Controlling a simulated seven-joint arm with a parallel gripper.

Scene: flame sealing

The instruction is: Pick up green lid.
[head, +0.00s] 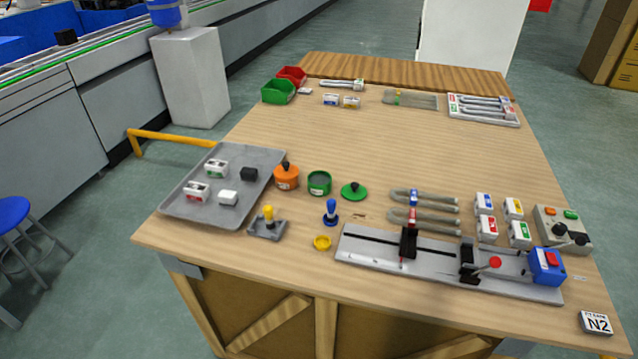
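The green lid (354,192) lies flat on the wooden table, with a small dark knob on top. It is just right of an open green pot (319,183), apart from it. An orange pot (286,178) with a dark-knobbed orange lid stands left of the green pot. My gripper is not in the head view.
A grey tray (178,210) with small boxes sits at the left. Blue (331,214) and yellow-topped (268,216) pieces stand in front. A grey rail fixture (440,270) spans the front right, with U-shaped tubes (425,216) behind it. The table's middle is clear.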

